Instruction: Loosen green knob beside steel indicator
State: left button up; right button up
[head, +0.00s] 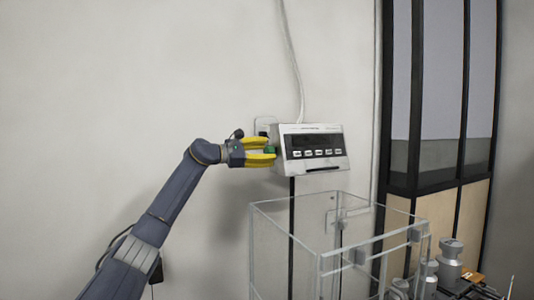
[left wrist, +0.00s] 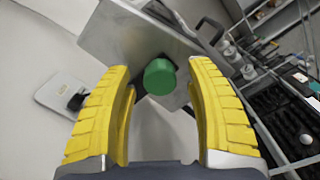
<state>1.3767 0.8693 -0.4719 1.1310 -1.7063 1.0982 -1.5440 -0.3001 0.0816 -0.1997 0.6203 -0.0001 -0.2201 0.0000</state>
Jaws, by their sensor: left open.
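The steel indicator (head: 314,148) is a box with a dark display and a row of buttons, held up in front of the wall. Its side shows in the left wrist view (left wrist: 125,38). The green knob (head: 269,150) sits at the indicator's left side; it also shows in the left wrist view (left wrist: 160,77) as a round green cap. My left gripper (head: 270,151) has yellow fingers, open, one on each side of the knob. In the left wrist view gaps show between the knob and both fingers. My right gripper is in neither view.
A clear-walled box (head: 285,208) stands below the indicator. Steel weights (head: 451,250) stand at the lower right. A white cable (head: 292,55) runs up the wall from behind the indicator. A wall plate (left wrist: 66,95) with a black plug is beside the left finger.

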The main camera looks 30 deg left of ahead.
pick_arm(q)
jog(key=shift+w, duration=0.1)
jog(key=shift+c, duration=0.5)
grip_shut()
